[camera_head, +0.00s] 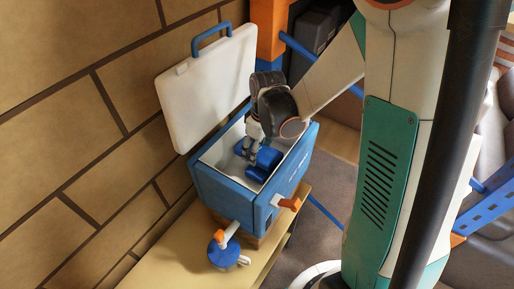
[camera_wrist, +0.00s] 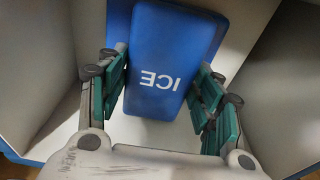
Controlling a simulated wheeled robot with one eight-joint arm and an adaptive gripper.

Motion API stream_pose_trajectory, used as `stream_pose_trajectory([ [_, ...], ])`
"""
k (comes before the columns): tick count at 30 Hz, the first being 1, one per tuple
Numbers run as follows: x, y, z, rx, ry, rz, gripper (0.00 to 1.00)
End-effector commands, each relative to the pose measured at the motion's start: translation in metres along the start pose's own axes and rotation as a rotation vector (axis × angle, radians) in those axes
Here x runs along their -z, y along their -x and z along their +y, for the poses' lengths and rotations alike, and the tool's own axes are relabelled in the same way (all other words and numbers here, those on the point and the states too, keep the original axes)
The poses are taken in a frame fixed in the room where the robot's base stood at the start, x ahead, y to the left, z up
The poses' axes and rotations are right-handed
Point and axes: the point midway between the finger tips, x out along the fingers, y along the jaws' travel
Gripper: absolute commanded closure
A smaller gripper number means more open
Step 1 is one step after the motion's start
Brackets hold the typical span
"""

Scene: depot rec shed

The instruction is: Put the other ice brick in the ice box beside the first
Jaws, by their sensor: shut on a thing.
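The ice box (camera_head: 225,197) is a blue box with a white inside, standing with its white lid (camera_head: 207,88) raised. My gripper (camera_head: 250,151) reaches down into it; the wrist view also shows my gripper (camera_wrist: 165,95). Its green-padded fingers are shut on a blue ice brick (camera_wrist: 160,45) marked ICE, one finger on each side. Blue brick surfaces (camera_head: 268,158) show inside the box by the fingers. A darker blue strip (camera_wrist: 117,22) beside the held brick may be the first brick; I cannot tell for sure. The held brick's underside is hidden.
The box stands on a pale wooden bench (camera_head: 165,262) against a block wall (camera_head: 60,130). A blue round item (camera_head: 222,254) and an orange-ended part (camera_head: 289,204) are at the box's front. The raised lid stands at the back left of the opening.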

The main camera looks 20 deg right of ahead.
Motion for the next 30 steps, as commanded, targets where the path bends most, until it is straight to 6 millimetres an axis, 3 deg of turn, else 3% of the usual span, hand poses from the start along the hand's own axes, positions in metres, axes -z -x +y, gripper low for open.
stream_pose_trajectory([
  [11,-0.0011,-0.0101,0.0001,0.000,0.000,0.000,0.74],
  [12,-0.0011,-0.0105,0.0001,0.000,0.000,0.000,0.38],
  [15,-0.0010,-0.0092,0.0001,0.000,0.000,0.000,0.20],
  [30,0.0000,-0.0012,0.0001,0.000,0.000,0.000,0.20],
])
